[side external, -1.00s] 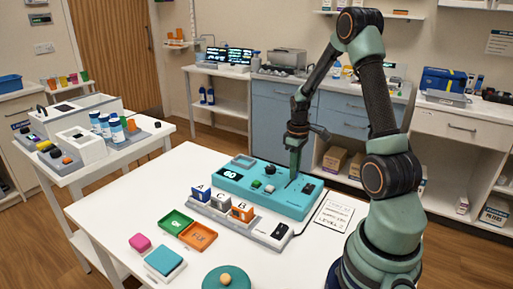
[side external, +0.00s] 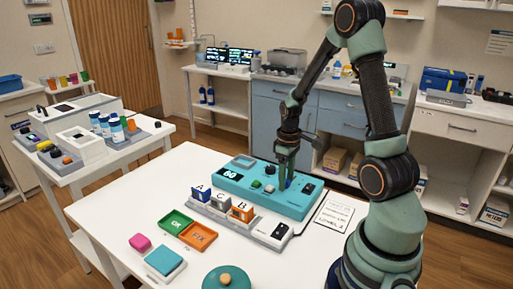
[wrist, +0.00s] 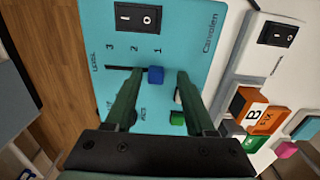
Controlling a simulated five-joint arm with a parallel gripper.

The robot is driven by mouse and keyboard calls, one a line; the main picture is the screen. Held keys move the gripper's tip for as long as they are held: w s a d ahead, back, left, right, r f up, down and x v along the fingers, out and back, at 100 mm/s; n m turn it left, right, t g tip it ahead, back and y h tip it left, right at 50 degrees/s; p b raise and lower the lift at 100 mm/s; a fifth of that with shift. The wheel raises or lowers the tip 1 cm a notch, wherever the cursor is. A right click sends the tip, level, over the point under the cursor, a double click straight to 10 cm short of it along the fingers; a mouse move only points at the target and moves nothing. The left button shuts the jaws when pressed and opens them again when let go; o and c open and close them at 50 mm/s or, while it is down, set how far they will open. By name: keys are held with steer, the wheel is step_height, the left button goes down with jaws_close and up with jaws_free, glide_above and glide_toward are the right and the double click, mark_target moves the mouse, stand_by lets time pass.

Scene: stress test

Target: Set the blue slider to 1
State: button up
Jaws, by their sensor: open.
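The blue slider (wrist: 156,75) is a small block on the teal panel (wrist: 195,25), at the end of its dark slot beside the printed 1. The marks 2 and 3 lie to the left along the slot in the wrist view. My gripper (wrist: 160,74) is open, with one finger on each side of the slider and small gaps visible. In the side view my gripper (side external: 287,181) points down at the right part of the panel, and a bit of blue shows by its fingertips. Whether the fingertips touch the panel is unclear.
The panel also has a black rocker switch (wrist: 138,17) and a green button (wrist: 177,118). A printed sheet (side external: 334,216) lies to the right.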

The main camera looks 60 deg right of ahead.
step_height(320, 180, up, 12)
stand_by(0.6)
steer(key=a+r+t, duration=0.2)
steer(key=a+r, duration=0.2)
steer(key=a, duration=0.6)
steer(key=s+a+r+t, duration=0.1)
steer(key=a+r+t, duration=0.2)
steer(key=a, duration=0.7)
steer(key=shift+s+a+r+t, duration=0.2)
steer(key=shift+a+r+t, duration=0.1)
steer(key=shift+r, duration=0.1)
